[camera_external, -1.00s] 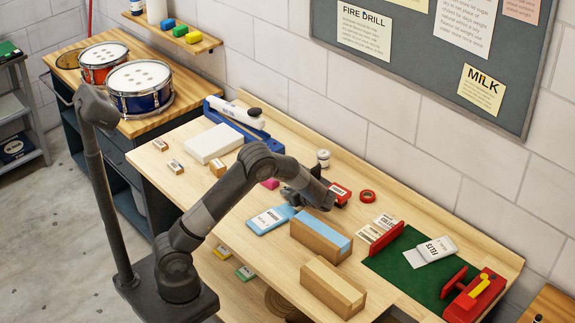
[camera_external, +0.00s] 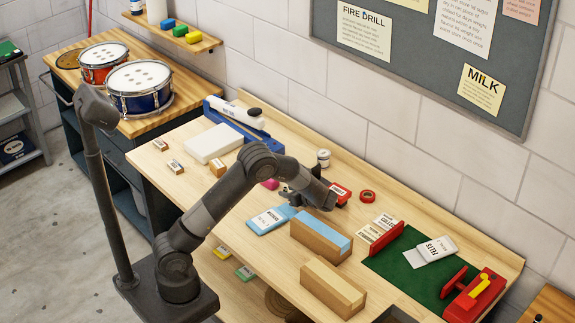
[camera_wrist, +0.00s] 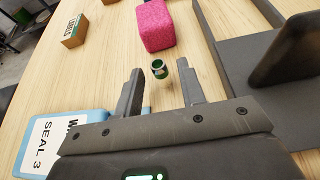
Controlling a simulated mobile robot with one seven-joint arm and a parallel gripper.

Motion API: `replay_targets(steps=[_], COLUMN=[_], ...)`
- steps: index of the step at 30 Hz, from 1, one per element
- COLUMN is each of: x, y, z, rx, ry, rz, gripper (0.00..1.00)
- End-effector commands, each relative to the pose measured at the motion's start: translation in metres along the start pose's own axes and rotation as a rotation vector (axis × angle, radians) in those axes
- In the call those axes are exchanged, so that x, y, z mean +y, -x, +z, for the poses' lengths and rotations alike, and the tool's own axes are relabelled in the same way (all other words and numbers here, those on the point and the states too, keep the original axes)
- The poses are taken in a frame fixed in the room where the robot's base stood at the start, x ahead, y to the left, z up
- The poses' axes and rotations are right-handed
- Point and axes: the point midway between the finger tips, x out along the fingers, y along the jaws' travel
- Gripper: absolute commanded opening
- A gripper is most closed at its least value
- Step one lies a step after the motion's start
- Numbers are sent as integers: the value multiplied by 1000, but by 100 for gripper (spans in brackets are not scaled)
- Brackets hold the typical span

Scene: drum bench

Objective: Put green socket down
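A small green socket (camera_wrist: 159,69), a short ring-like cylinder, stands on the wooden bench in the wrist view. My gripper (camera_wrist: 158,78) is open, with one finger to each side of the socket and bare bench showing between socket and fingers. The socket is near the fingertips and touches neither finger that I can see. In the external view my gripper (camera_external: 286,193) is low over the bench, and the socket cannot be made out there.
A pink block (camera_wrist: 155,24) stands just beyond the socket. A blue pouch labelled SEAL 3 (camera_wrist: 88,115) lies at left, and a small wood block (camera_wrist: 75,32) farther off. A grey tray-like part (camera_wrist: 235,55) is at right. A blue-topped box (camera_external: 321,236) sits in front of my wrist.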

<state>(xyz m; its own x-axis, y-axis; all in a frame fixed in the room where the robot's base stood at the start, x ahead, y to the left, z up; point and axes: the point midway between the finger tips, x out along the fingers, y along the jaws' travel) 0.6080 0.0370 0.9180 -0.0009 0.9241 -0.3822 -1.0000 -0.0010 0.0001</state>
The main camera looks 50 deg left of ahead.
Motion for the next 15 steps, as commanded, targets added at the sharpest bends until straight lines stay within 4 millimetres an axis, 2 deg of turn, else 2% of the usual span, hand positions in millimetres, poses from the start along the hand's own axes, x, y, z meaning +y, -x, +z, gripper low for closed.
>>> replay_targets(steps=[6, 9, 15], x=[0, 0, 0], y=[46, 53, 65], z=[0, 23, 53], rx=[3, 3, 2], ry=[0, 5, 2], rz=[-5, -2, -2], gripper=[36, 36, 36])
